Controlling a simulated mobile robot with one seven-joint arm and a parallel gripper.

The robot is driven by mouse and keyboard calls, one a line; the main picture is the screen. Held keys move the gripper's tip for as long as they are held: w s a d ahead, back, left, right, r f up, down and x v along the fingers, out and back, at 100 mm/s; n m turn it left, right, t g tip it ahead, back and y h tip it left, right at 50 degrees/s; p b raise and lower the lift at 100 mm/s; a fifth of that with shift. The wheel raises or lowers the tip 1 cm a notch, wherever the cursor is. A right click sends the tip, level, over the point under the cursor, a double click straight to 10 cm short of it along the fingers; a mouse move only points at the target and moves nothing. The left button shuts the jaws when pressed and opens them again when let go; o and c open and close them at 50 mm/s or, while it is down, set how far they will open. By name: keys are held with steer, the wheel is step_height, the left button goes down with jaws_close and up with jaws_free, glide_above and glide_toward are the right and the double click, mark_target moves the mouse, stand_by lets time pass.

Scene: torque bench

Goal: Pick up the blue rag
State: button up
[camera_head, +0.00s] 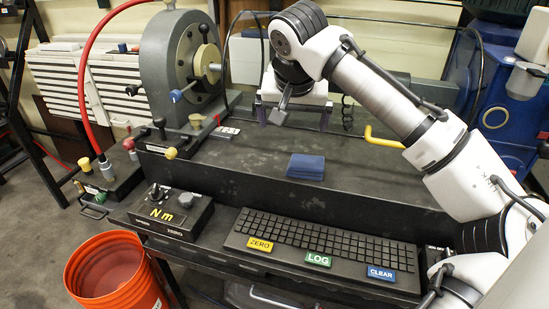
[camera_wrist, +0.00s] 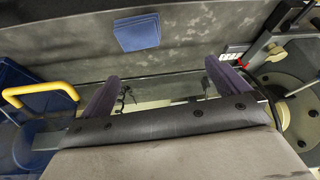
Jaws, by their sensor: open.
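The blue rag (camera_head: 306,167) lies folded and flat on the dark bench top (camera_head: 250,165), near its front edge. It also shows in the wrist view (camera_wrist: 137,32), at the top and left of centre. My gripper (camera_head: 295,118) hangs over the back part of the bench, behind the rag and apart from it. In the wrist view its two purple-grey fingers (camera_wrist: 162,92) stand wide apart with nothing between them. The gripper is open and empty.
A grey round torque machine (camera_head: 180,65) stands at the back left with a red hose (camera_head: 84,80). A yellow handle (camera_head: 383,138) sticks up at right. A keyboard panel (camera_head: 320,240) and a dial box (camera_head: 165,208) sit lower in front. An orange bucket (camera_head: 115,270) stands on the floor.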

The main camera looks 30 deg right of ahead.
steer(key=s+d, duration=0.1)
steer(key=s, duration=0.1)
steer(key=g+p, duration=0.1)
glide_above(306, 162)
steer(key=s+a, duration=0.1)
steer(key=a, duration=0.1)
steer(key=shift+m, duration=0.4)
step_height(306, 162, down, 8)
steer(key=shift+s+d+r, duration=0.1)
steer(key=shift+r, duration=0.05)
steer(key=shift+s+p+x, duration=0.15)
steer(key=shift+p+x, duration=0.25)
steer(key=shift+x, duration=0.9)
steer(key=shift+s+p+x, duration=0.1)
steer(key=shift+p+x, duration=0.25)
steer(key=shift+x, duration=1)
steer(key=c, duration=0.9)
